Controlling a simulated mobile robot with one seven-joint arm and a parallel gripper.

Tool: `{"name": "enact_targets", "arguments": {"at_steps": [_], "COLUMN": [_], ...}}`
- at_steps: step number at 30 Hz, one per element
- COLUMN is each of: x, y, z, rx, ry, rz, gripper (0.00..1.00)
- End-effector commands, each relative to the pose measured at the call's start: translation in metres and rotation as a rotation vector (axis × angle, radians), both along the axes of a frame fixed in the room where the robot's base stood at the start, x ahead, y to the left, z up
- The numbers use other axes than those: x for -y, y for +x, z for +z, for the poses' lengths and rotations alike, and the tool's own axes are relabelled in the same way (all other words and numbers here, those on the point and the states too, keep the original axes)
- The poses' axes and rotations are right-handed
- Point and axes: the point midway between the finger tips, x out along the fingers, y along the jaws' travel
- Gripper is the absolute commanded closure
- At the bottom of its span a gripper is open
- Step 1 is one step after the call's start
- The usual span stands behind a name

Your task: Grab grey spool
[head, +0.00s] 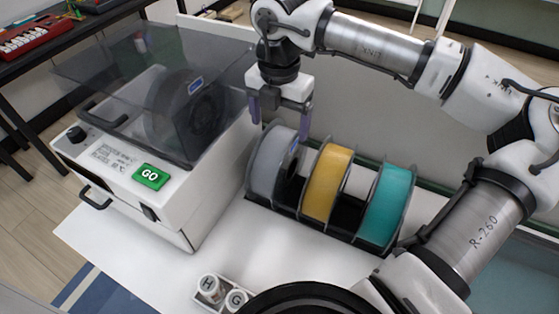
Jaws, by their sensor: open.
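The grey spool (272,158) stands upright in the left end of a black rack (340,235) on the white table. A yellow spool (328,184) and a teal spool (386,206) stand to its right in the same rack. My gripper (279,124) points down above and slightly behind the grey spool, with purple fingers apart. Its right finger overlaps the spool's upper right edge in the picture; I cannot tell whether it touches. Nothing shows between the fingers.
A white machine (150,190) with a tinted lid and a green GO button (151,177) stands close on the left, holding a dark spool (190,112). A small white tray (223,293) with jars marked H and G is in front. A low wall runs behind the rack.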

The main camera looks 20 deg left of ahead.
Motion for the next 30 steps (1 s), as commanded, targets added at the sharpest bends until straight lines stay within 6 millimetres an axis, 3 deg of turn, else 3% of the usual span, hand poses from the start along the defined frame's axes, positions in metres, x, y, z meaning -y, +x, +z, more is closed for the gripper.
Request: {"name": "enact_targets", "arguments": {"at_steps": [9, 18, 30], "x": [0.001, 0.001, 0.001], "y": [-0.005, -0.004, -0.004], "z": [-0.042, -0.048, -0.048], "rx": [-0.003, -0.001, -0.001], "ry": [0.002, 0.000, 0.000], "rz": [0.001, 0.000, 0.000], "gripper": [0.15, 0.15, 0.68]}}
